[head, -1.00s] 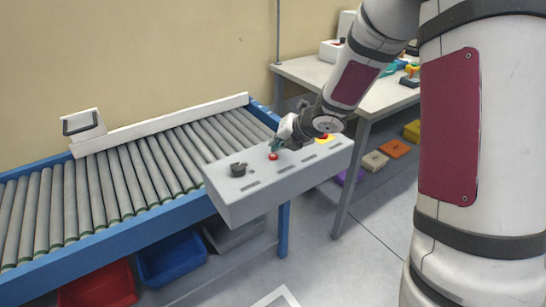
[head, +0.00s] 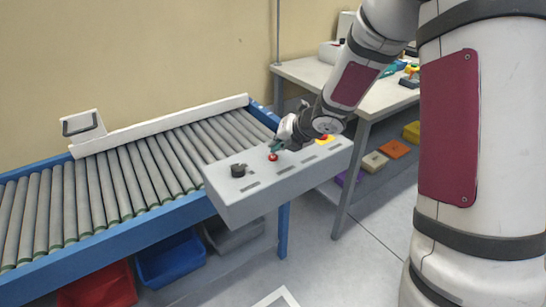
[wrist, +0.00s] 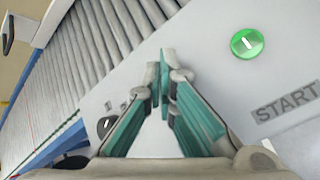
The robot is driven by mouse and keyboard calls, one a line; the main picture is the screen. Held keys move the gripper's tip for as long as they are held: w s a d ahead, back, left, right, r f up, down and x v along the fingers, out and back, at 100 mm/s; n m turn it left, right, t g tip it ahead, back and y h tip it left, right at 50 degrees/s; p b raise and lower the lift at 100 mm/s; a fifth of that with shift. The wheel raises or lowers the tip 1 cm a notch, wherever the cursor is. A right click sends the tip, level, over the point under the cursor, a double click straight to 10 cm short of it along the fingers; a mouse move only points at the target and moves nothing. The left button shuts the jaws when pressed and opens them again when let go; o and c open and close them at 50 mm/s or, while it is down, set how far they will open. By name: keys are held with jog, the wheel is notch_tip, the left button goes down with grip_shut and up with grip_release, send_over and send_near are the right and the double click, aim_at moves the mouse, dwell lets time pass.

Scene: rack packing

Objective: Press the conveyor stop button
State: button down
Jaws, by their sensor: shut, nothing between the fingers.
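A grey control box (head: 233,204) stands at the end of the roller conveyor (head: 170,166). A small red button (head: 273,157) sits on its top, right of a black knob (head: 238,170). My gripper (head: 274,149) is shut and empty, with its teal fingertips right over the red button; I cannot tell whether they touch it. In the wrist view the fingers (wrist: 160,82) point at the box top, and the red button does not show. A green button (wrist: 247,43) with a START label (wrist: 286,102) lies right of the fingers there. The knob (wrist: 106,126) shows at left.
Another red button on a yellow plate (head: 325,139) is at the box's right end, partly behind my gripper. A table (head: 375,97) stands behind at right. Red (head: 98,290) and blue (head: 170,260) bins sit under the conveyor.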

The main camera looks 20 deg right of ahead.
aim_at(276, 156)
jog(key=shift+f, duration=0.15)
jog(key=shift+f+b, duration=0.3)
jog(key=shift+b, duration=0.2)
jog(key=shift+f+b, duration=0.4)
jog(key=shift+b, duration=0.1)
dwell(0.7)
jog(key=shift+r, duration=0.15)
jog(key=shift+r+p, duration=0.7)
jog(key=shift+p, duration=0.15)
notch_tip(276, 156, up, 5)
jog(key=p, duration=0.5)
dwell(0.3)
